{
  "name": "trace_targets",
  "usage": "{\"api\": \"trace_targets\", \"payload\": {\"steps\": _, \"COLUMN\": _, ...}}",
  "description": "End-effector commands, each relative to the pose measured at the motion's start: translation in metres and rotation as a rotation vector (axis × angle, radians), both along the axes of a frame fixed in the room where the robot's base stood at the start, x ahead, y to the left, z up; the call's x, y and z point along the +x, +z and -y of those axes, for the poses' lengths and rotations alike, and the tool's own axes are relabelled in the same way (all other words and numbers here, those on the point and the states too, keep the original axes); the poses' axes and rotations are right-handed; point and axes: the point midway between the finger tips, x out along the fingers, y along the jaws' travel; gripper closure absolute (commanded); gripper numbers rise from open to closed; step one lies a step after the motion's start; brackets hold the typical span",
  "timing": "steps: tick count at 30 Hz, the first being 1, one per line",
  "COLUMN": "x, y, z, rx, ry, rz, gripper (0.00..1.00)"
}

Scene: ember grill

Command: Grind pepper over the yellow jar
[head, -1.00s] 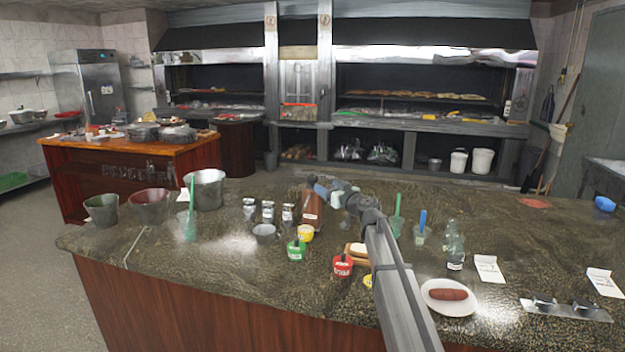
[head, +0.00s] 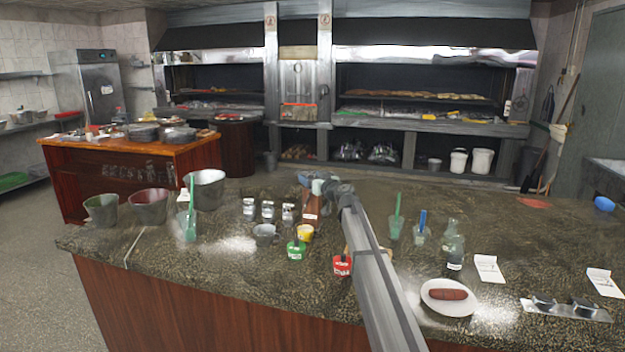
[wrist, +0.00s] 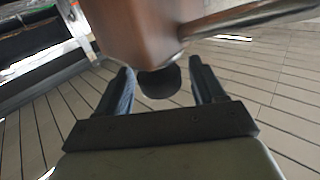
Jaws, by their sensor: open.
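The yellow jar (head: 305,233) stands on the dark stone counter, just behind a green-labelled jar (head: 296,250). A brown wooden pepper mill (head: 311,207) stands behind the yellow jar, its top partly hidden by my gripper (head: 306,179). In the wrist view the mill's brown body (wrist: 135,25) fills the top, with a metal crank (wrist: 250,18) running to the right. A dark round knob (wrist: 160,82) appears between my open fingers (wrist: 164,86). I cannot tell whether they touch it.
Metal shakers (head: 268,210) and a small grey cup (head: 265,233) are left of the mill. Cups with green and blue sticks, a glass bottle (head: 453,245) and a plate with a sausage (head: 430,302) are to the right.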

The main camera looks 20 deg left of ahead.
Motion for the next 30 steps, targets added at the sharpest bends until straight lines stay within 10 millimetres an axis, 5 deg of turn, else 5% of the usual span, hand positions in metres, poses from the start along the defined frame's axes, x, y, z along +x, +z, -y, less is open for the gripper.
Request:
{"api": "trace_targets", "payload": {"steps": 16, "x": 0.0001, "y": -0.0001, "z": 0.0005, "rx": 0.0, "ry": 0.0, "rz": 0.0, "gripper": 0.8}}
{"api": "trace_targets", "payload": {"steps": 30, "x": 0.0, "y": -0.0027, "z": -0.0003, "rx": -0.007, "ry": -0.165, "rz": -0.007, "gripper": 0.81}}
